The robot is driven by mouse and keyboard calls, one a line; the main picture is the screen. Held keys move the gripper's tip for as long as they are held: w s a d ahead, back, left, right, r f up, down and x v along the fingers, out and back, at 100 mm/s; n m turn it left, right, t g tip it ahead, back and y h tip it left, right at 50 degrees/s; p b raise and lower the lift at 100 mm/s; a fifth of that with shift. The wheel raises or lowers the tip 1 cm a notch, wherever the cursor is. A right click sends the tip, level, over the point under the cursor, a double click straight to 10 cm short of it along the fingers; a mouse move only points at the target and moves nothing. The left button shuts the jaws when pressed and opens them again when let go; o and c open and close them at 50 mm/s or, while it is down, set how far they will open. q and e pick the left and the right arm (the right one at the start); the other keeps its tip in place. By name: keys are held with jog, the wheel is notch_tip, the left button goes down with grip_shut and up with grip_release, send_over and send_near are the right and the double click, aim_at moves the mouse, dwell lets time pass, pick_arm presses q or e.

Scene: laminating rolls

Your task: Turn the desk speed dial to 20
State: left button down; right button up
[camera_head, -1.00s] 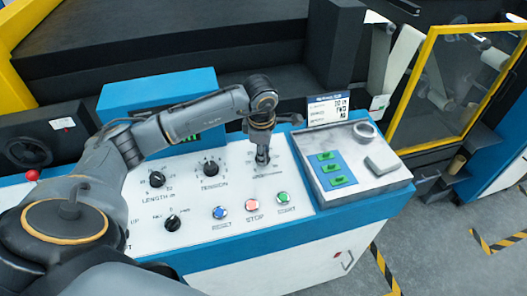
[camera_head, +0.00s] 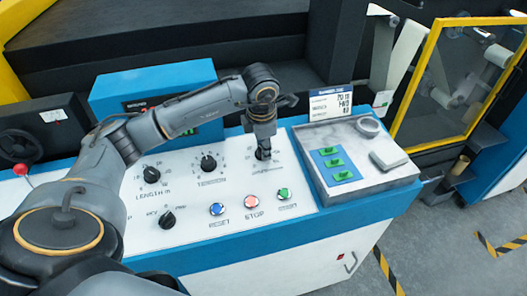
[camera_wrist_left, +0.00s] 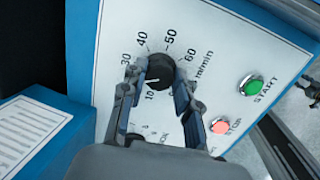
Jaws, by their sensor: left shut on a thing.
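The speed dial (camera_wrist_left: 160,72) is a black round knob on the white panel (camera_wrist_left: 215,50), with numbers from 10 to 60 and "m/min" around it. My left gripper (camera_wrist_left: 160,78) is shut on the dial, one finger on each side. A short white mark on the knob points to the lower left, between the 10 and the 30. The left finger hides the place of the 20, so the exact setting is unclear. In the head view my left gripper (camera_head: 263,154) points down and covers most of the dial. My right gripper is not in view.
Other black knobs stand on the panel: length (camera_head: 151,174), tension (camera_head: 208,163) and one lower down (camera_head: 168,219). Blue reset (camera_head: 217,209), red stop (camera_head: 251,200) and green start (camera_head: 283,193) buttons sit in front. A grey tray (camera_head: 340,197) lies right, with a card (camera_head: 330,102) behind.

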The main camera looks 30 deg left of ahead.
pick_arm(q)
jog(key=shift+n+b, duration=0.85)
jog(key=shift+n, duration=0.65)
jog(key=c, duration=1)
grip_release()
jog(key=shift+r, duration=0.15)
jog(key=r, duration=0.3)
jog(key=s+r, duration=0.1)
jog(key=r, duration=0.3)
jog(key=s+d+r, duration=0.1)
jog(key=r, duration=0.3)
jog(key=shift+s+d+r, duration=0.1)
jog(key=shift+r, duration=0.15)
